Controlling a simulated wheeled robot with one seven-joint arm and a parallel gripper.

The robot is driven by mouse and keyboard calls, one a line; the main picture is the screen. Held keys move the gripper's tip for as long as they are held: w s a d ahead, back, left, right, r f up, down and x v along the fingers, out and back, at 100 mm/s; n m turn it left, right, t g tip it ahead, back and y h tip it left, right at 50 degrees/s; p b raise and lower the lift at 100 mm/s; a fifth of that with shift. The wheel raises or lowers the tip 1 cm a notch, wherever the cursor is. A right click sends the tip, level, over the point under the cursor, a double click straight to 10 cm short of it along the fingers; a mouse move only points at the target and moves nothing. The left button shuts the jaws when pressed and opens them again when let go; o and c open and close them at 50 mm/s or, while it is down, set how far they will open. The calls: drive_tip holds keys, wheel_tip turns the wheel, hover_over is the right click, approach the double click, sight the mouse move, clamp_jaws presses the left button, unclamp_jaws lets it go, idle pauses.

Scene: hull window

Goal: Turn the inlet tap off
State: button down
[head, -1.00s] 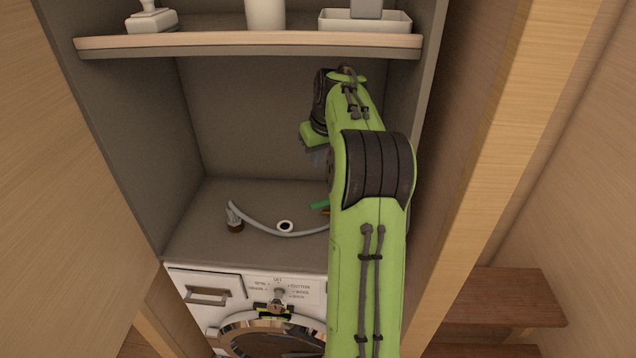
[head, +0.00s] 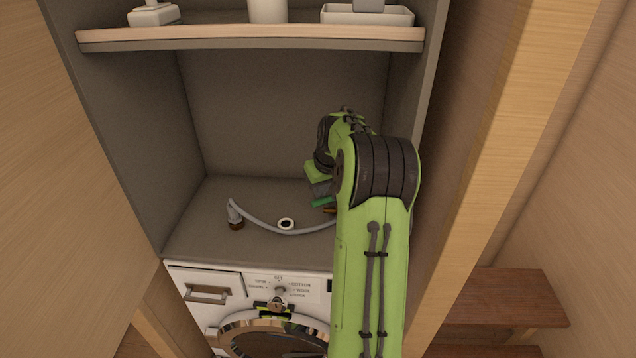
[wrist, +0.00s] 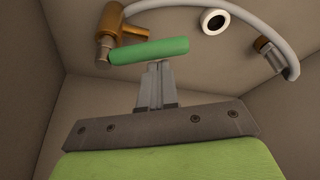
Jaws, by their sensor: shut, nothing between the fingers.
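The inlet tap has a green lever handle (wrist: 149,51) and a brass body (wrist: 118,22), both clear in the wrist view. In the head view the green handle (head: 321,202) shows low at the right of the alcove, partly hidden by my arm. My gripper (wrist: 157,66) is shut and empty. Its fingertips are just short of the green handle, near its middle in the wrist view; I cannot tell whether they touch. In the head view my gripper (head: 322,188) is just above the handle, with the fingertips hard to make out.
A grey hose (head: 275,229) curves from the tap side to a fitting (head: 235,217) at left. A white ring (head: 286,224) lies by the hose. The washing machine (head: 250,290) stands below. A shelf (head: 250,40) with containers crosses above. Walls close in both sides.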

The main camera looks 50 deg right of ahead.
sight(323, 200)
drive_tip(key=shift+w, duration=0.1)
drive_tip(key=shift+s+a+n, duration=0.1)
drive_tip(key=shift+s+n, duration=0.15)
drive_tip(key=shift+n, duration=0.15)
drive_tip(key=shift+s+a+n+y, duration=0.25)
drive_tip(key=shift+s+n+y, duration=0.3)
drive_tip(key=shift+n, duration=0.65)
drive_tip(key=n, duration=0.1)
drive_tip(key=s+n+y+p, duration=0.1)
drive_tip(key=shift+s+a+n, duration=0.2)
drive_tip(key=shift+n, duration=0.2)
drive_tip(key=shift+s, duration=0.4)
